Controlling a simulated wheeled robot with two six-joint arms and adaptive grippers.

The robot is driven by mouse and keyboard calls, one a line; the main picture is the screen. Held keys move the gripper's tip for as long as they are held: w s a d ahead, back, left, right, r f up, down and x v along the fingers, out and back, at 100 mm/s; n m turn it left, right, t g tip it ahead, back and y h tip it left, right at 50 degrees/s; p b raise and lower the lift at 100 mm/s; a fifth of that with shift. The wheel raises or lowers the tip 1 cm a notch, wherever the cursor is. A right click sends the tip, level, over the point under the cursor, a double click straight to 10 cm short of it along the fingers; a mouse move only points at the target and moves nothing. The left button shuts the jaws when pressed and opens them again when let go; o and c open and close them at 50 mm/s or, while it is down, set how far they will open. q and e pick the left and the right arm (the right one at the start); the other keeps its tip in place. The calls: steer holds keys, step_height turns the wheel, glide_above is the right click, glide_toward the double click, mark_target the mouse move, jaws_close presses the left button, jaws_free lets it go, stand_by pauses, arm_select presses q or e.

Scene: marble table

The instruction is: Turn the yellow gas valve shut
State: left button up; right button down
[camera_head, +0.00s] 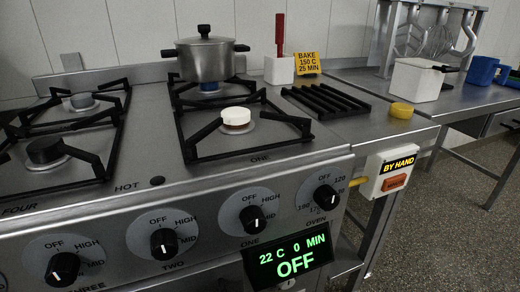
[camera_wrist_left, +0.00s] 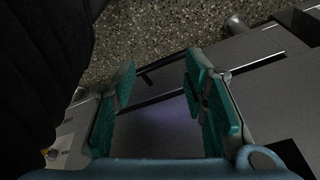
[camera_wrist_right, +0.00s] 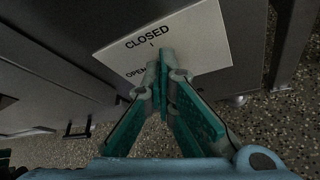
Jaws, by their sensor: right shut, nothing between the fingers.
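A white plate (camera_wrist_right: 185,40) marked CLOSED and OPEN is in the right wrist view. My right gripper (camera_wrist_right: 163,60) is shut and empty in front of it, its fingertips together over the plate's lower middle. No yellow handle shows there; the fingers hide part of the plate. In the head view a short yellow bar (camera_head: 358,182) sticks out left of a white box labelled BY HAND (camera_head: 388,172); I cannot tell if it is the gas valve. My left gripper (camera_wrist_left: 158,90) is open and empty, fingers apart over a grey surface. Neither gripper shows in the head view.
The stove front (camera_head: 200,225) has several black knobs and a display (camera_head: 288,257) reading 22 C 0 MIN OFF. A lidded pot (camera_head: 205,58) stands on a back burner. A yellow round object (camera_head: 401,110) lies on the counter. Speckled floor (camera_head: 450,205) is open at right.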

arm_select(q)
steer(key=shift+s+r, duration=0.25)
arm_select(e)
steer(key=shift+w+d+f, duration=0.35)
steer(key=shift+d+f, duration=0.1)
steer(key=shift+d, duration=0.3)
arm_select(q)
steer(key=shift+w+r, duration=0.1)
steer(key=shift+w, duration=0.2)
arm_select(e)
steer(key=shift+d, duration=0.1)
arm_select(q)
steer(key=shift+s+r+p, duration=0.1)
steer(key=shift+r+p, duration=0.55)
steer(key=shift+p, duration=0.05)
arm_select(e)
steer(key=s+d, duration=0.2)
steer(key=s, duration=0.3)
steer(key=shift+s+d+r, duration=0.2)
steer(key=shift+d+r, duration=0.05)
steer(key=shift+d, duration=0.05)
